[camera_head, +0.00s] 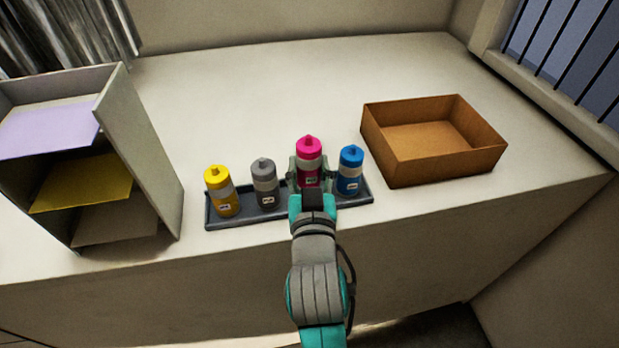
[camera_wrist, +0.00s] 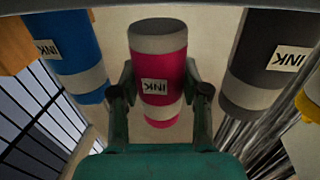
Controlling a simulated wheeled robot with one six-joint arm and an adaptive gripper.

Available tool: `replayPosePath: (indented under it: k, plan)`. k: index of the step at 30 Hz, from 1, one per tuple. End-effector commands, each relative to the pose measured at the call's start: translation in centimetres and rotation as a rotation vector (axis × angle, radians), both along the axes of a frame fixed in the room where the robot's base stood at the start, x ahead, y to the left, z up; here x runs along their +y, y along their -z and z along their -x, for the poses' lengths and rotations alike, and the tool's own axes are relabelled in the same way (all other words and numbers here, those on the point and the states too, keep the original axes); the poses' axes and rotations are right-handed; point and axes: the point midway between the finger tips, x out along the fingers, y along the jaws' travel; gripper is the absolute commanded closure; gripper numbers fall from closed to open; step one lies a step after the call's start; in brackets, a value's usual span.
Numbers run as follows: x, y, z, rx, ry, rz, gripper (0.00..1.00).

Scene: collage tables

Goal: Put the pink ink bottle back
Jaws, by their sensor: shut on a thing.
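The pink ink bottle (camera_head: 309,149) is upright between the grey bottle (camera_head: 264,182) and the blue bottle (camera_head: 350,171) in the head view. My gripper (camera_head: 309,172) is shut on its body from the front, one finger on each side. In the wrist view, which is upside down, the pink bottle (camera_wrist: 162,70) shows its INK label and its grey base, apparently a little clear of the tray. The dark tray (camera_head: 238,220) holds the yellow (camera_head: 222,192), grey and blue bottles. My gripper hides the pink bottle's lower part in the head view.
An open brown box (camera_head: 400,172) stands right of the tray. A grey shelf (camera_head: 150,150) with coloured sheets stands at the left. The table behind the bottles is clear. The neighbouring bottles are close on both sides. The table's front edge lies just before the tray.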

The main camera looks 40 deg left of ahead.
Motion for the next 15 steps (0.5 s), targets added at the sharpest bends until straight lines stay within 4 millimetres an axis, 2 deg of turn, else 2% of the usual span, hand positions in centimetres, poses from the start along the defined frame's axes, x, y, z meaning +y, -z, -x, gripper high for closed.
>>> replayPosePath:
  k: [3,6,15]
  plan:
    - [0.0,1.9,0.0,0.003,0.001,0.005,0.91]
    - [0.0,2.8,0.0,0.002,0.001,0.003,0.91]
    - [0.0,3.0,0.0,0.001,0.0,0.001,0.91]
